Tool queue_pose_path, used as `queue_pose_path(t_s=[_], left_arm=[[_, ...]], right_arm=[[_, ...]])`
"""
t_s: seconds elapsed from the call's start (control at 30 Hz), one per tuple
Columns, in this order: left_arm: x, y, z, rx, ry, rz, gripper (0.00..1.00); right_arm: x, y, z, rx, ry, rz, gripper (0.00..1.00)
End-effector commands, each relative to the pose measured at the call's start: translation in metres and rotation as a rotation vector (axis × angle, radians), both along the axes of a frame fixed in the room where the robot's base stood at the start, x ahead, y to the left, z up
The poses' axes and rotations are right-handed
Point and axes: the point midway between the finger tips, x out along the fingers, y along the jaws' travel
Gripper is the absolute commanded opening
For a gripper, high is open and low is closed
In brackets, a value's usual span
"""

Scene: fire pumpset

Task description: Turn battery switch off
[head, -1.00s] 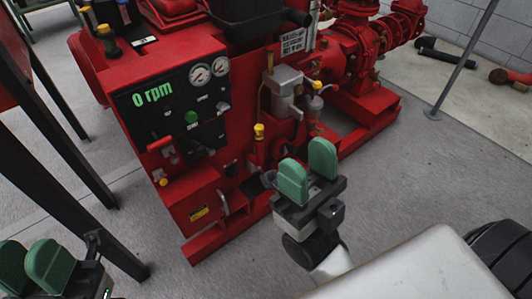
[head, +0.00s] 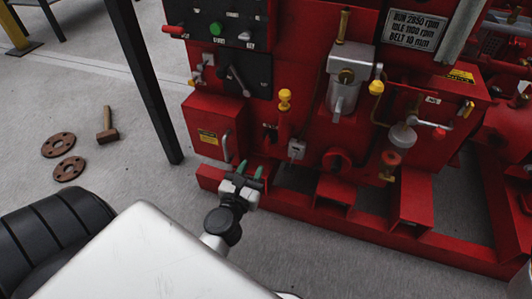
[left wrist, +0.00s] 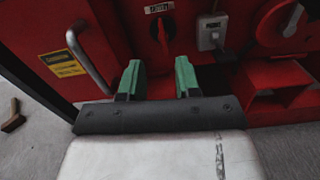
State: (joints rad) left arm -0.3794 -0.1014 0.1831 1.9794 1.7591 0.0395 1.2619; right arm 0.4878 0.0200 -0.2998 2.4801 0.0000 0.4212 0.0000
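A red rotary switch (left wrist: 162,31) with a small label above it sits on the red panel in the left wrist view. I take it for the battery switch, but the label is too small to read surely. In the head view the switch (head: 271,134) shows small, above my left gripper (head: 251,170). In the left wrist view my left gripper (left wrist: 158,76) is open, its two green fingers apart and empty. The switch lies ahead between the finger directions, with a gap visible. My right gripper is not in view.
A grey handle (left wrist: 88,57) and a yellow label are left of the switch. A grey box (left wrist: 211,32) with a cable is close on its right. The red base rail (head: 350,222) runs below. Brown flanges (head: 58,145) and a mallet (head: 107,125) lie on the floor at left.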

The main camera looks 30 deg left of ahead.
Motion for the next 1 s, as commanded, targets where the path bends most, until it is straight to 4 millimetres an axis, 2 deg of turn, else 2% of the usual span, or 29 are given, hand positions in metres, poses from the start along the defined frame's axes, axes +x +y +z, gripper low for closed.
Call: queue_pose_path(t_s=[0.03, 0.17, 0.5, 0.7, 1.0], left_arm=[[0.000, 0.001, -0.007, -0.050, -0.007, -0.006, 0.33], [0.007, 0.003, -0.009, -0.099, -0.016, -0.014, 0.33], [0.067, 0.017, -0.009, -0.094, -0.017, -0.014, 0.33], [0.094, 0.024, -0.010, -0.093, -0.015, -0.012, 0.33], [0.104, 0.026, -0.009, -0.095, -0.013, -0.012, 0.33]], right_arm=[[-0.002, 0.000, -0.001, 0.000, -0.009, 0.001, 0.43], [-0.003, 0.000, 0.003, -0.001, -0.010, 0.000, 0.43], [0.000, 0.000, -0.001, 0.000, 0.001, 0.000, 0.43], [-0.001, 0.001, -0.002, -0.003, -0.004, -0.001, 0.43], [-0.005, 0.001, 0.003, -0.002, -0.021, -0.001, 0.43]])
